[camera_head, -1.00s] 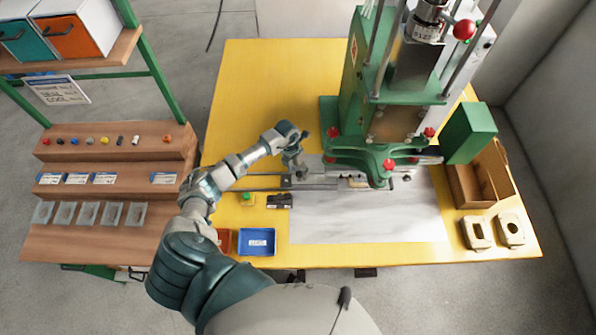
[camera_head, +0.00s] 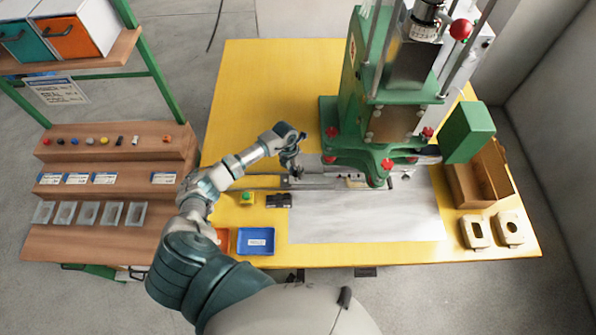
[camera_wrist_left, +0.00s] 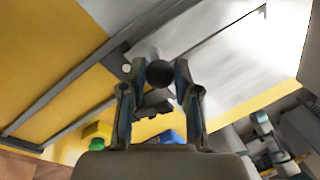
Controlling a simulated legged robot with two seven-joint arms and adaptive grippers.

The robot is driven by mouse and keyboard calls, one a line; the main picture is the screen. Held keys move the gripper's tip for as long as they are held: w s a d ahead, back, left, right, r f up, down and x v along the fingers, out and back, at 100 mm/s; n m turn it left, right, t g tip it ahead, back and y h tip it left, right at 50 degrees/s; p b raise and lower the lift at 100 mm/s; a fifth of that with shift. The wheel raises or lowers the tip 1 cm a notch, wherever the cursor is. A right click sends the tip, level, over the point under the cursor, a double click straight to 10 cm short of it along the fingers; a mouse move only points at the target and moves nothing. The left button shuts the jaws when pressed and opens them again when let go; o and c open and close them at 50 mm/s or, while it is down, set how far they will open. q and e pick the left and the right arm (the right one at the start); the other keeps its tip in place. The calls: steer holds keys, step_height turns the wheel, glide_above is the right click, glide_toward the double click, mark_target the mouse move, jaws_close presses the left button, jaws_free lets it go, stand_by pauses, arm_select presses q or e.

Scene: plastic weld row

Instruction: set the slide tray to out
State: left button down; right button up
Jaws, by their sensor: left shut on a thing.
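The slide tray (camera_head: 322,181) sits on the rails at the front of the green press, its right part reaching under the press head. My left gripper (camera_head: 298,172) is over the tray's left end. In the left wrist view my left gripper (camera_wrist_left: 160,85) is shut on a round dark knob (camera_wrist_left: 160,73), with one finger on each side of it. The fingers hide part of the tray's left end. My right gripper is not in view.
The green press (camera_head: 375,140) stands just right of my left gripper. Bare rails (camera_head: 262,181) extend left of the tray. A green button box (camera_head: 247,198), a black block (camera_head: 279,200) and a blue bin (camera_head: 256,241) lie nearer. The grey mat (camera_head: 365,222) is clear.

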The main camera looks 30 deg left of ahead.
arm_select(q)
steer(key=s+a, duration=0.2)
steer(key=a, duration=0.1)
steer(key=s+a, duration=0.2)
steer(key=a, duration=0.2)
steer(key=s+a, duration=0.2)
steer(key=a, duration=0.1)
steer(key=shift+s+a+p, duration=0.25)
steer(key=shift+a+p, duration=0.1)
steer(key=shift+a, duration=0.05)
steer(key=s+a, duration=0.3)
steer(key=a, duration=0.2)
steer(key=s+a+b, duration=0.1)
steer(key=s+a, duration=0.2)
steer(key=a, duration=0.1)
steer(key=s+a, duration=0.3)
steer(key=a, duration=0.2)
steer(key=shift+a, duration=0.3)
steer(key=c, duration=0.8)
jaws_free()
steer(key=shift+a, duration=0.1)
steer(key=shift+c, duration=0.2)
steer(key=shift+a+f, duration=0.1)
